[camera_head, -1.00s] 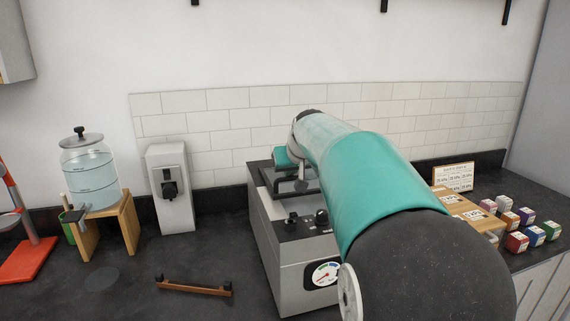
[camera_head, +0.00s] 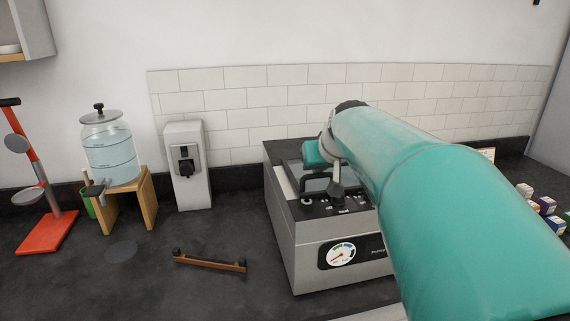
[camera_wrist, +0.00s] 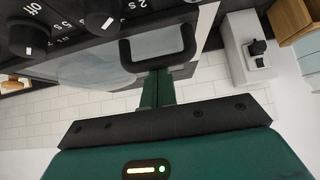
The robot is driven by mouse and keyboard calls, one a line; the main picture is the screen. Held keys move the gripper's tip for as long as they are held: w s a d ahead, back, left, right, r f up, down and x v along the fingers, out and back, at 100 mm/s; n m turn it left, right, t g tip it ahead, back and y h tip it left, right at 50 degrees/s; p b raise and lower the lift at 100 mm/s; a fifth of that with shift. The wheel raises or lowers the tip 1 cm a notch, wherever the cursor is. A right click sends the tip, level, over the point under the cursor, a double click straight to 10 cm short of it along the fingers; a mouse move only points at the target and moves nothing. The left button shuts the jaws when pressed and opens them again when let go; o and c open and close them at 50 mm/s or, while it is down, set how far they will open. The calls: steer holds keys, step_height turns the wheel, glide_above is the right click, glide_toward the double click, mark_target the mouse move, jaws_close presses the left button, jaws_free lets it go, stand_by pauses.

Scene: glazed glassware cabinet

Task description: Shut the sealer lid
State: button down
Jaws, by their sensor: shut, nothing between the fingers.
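The sealer (camera_head: 312,248) is a steel box with a round gauge and black knobs on the counter; my arm covers its right part. Its lid (camera_head: 318,180), a dark-framed see-through panel, lies low over the top; I cannot tell whether it is fully down. In the wrist view the lid's clear panel (camera_wrist: 105,68) shows with its black loop handle (camera_wrist: 191,40). My gripper (camera_wrist: 157,76) has its green fingers shut and empty, with the tips at the handle; I cannot tell whether they touch it. In the head view the fingers are mostly hidden.
A wooden bar with black ends (camera_head: 210,262) lies on the counter left of the sealer. Behind it stand a grey dispenser (camera_head: 187,165), a water jar (camera_head: 108,150) on a wooden stand, and a red stand (camera_head: 47,232). Small boxes (camera_head: 547,206) sit at the right.

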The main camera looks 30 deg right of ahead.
steer(key=v, duration=1.3)
steer(key=shift+s+r, duration=0.25)
steer(key=shift+r, duration=0.05)
